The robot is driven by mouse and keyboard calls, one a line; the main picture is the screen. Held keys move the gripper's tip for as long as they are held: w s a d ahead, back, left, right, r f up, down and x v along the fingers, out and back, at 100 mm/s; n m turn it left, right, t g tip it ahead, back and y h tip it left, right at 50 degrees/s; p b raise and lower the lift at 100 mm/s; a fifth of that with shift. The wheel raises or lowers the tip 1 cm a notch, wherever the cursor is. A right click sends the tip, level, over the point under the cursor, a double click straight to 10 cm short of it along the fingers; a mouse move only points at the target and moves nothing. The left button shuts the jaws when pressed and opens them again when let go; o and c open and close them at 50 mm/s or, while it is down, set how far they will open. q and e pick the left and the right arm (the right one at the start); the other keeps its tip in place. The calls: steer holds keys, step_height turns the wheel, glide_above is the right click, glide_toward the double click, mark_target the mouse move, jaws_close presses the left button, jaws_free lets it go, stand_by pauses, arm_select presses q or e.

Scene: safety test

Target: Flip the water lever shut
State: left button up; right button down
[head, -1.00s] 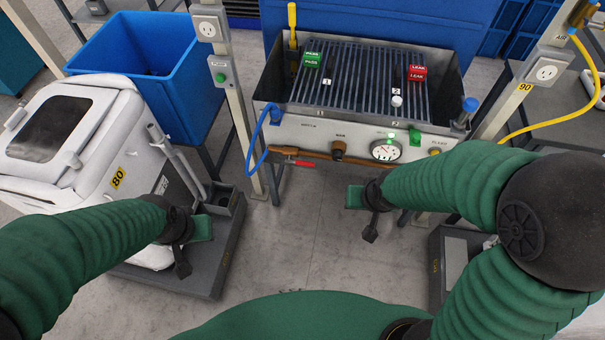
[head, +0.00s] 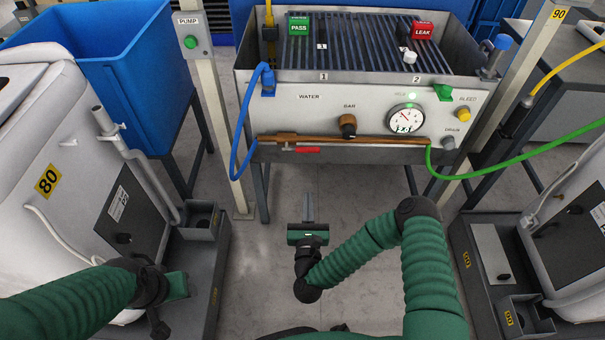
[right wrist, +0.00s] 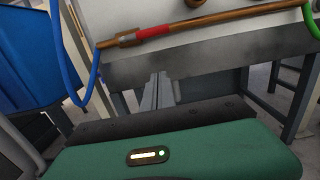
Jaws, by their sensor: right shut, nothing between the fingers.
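The water lever (head: 307,150) has a red handle lying level along the copper pipe (head: 350,139), low on the left of the steel panel, below the word WATER. In the right wrist view the red lever (right wrist: 152,32) shows above the fingers. My right gripper (head: 308,208) is below the lever and apart from it, its fingers together and empty, pointing toward the bench. The fingers also show in the right wrist view (right wrist: 158,90). My left gripper (head: 178,286) is at lower left, far from the lever; its fingers are not clear.
A blue hose (head: 240,130) hangs just left of the lever. A green hose (head: 510,160) runs off right from the panel. The gauge (head: 405,119) and a brown knob (head: 348,126) sit above the pipe. Bench legs flank open floor below.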

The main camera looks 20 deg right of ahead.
steer(key=w+d+r+b, duration=0.1)
steer(key=w+r+b, duration=0.1)
steer(key=w, duration=0.3)
steer(key=w+d+r+b, duration=0.2)
steer(key=w, duration=0.3)
steer(key=shift+w+d+r, duration=0.15)
steer(key=shift+d+r, duration=0.05)
steer(key=shift+d, duration=0.05)
stand_by(0.3)
steer(key=shift+w, duration=0.1)
